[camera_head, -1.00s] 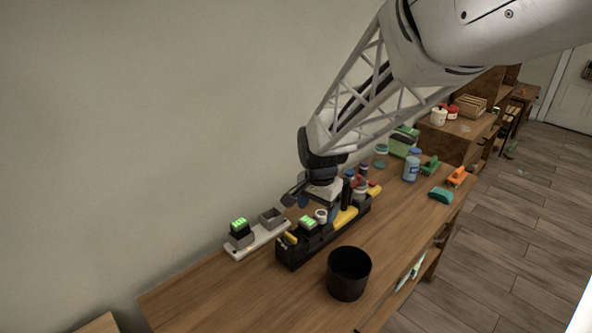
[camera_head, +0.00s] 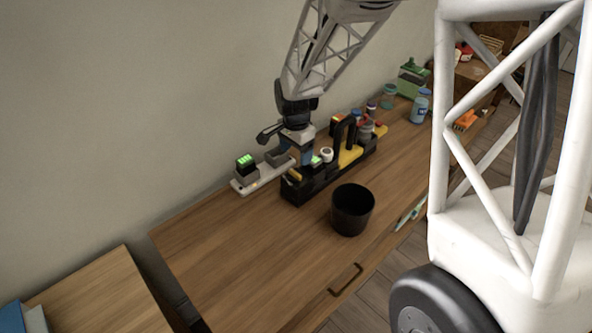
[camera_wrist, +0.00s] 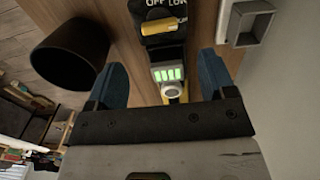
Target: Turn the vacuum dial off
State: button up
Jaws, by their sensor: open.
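The vacuum dial (camera_wrist: 163,27) is a yellow bar knob on a black panel in the wrist view, with the words OFF and LOW printed beside it. The bar lies nearly crosswise in that view; which label it points to I cannot tell. In the head view the yellow dial (camera_head: 294,175) shows small at the left end of a long black unit (camera_head: 318,184). In the head view my gripper (camera_head: 301,158) hangs over the unit's left end.
A black bin (camera_head: 352,210) stands in front of the unit. A white strip (camera_head: 262,178) with a green-lit battery (camera_head: 246,165) lies behind it. Several jars and a black upright handle (camera_head: 345,134) stand to the right. The wooden tabletop (camera_head: 240,240) is clear at left.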

aim_at(296, 172)
jog(key=shift+f, duration=0.1)
jog(key=shift+f, duration=3.8)
jog(key=c, duration=0.9)
jog(key=shift+c, duration=0.2)
